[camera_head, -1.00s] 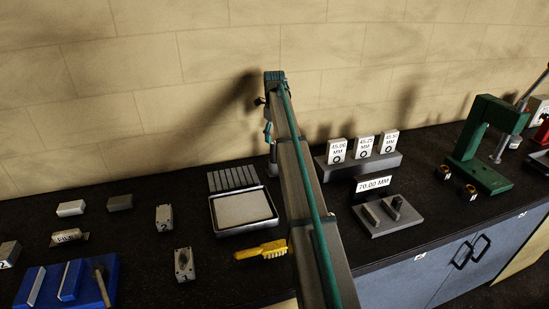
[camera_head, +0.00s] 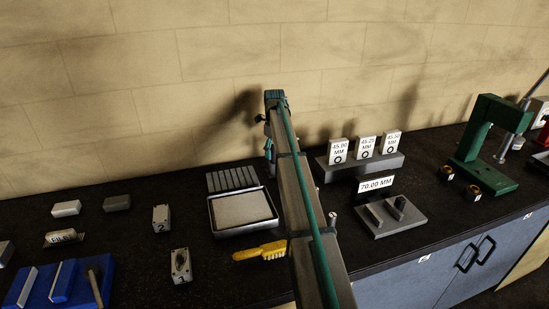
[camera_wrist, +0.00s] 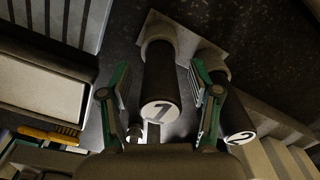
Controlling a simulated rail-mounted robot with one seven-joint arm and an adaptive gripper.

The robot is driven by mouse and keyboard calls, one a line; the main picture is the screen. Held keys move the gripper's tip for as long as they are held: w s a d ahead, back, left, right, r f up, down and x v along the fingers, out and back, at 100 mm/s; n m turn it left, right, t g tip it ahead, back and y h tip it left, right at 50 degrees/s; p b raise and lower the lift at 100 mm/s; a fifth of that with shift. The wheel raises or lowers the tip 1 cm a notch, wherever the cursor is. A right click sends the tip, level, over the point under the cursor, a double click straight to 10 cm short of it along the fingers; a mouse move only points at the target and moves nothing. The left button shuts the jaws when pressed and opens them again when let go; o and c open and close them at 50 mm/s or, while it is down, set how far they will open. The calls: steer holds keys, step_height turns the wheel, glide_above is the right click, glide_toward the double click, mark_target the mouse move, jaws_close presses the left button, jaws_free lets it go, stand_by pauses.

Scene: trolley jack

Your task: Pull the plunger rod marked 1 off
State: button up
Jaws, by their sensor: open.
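In the wrist view, the plunger rod marked 1 (camera_wrist: 159,85) is a dark cylinder with a white end face, standing out of a light collar on a grey plate (camera_wrist: 150,28). My gripper (camera_wrist: 158,82) is open, with one green-edged finger on each side of this rod. Dark gaps show between the fingers and the rod. The plunger rod marked 2 (camera_wrist: 232,115) stands to its right, close beside the right finger, which partly covers it. In the head view, my arm hides both rods.
A grey tray (camera_head: 213,228) and a yellow brush (camera_head: 260,252) lie left of my arm. On the right are a block stand (camera_head: 365,164), a smaller stand marked 70.00 MM (camera_head: 395,222) and a green press (camera_head: 490,165).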

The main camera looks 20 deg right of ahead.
jaws_close()
steer(key=shift+r, duration=0.15)
steer(key=shift+r+p, duration=1.9)
steer(key=shift+r, duration=1.75)
steer(key=shift+r, duration=0.1)
steer(key=shift+r+p, duration=1.2)
steer(key=shift+r, duration=1.2)
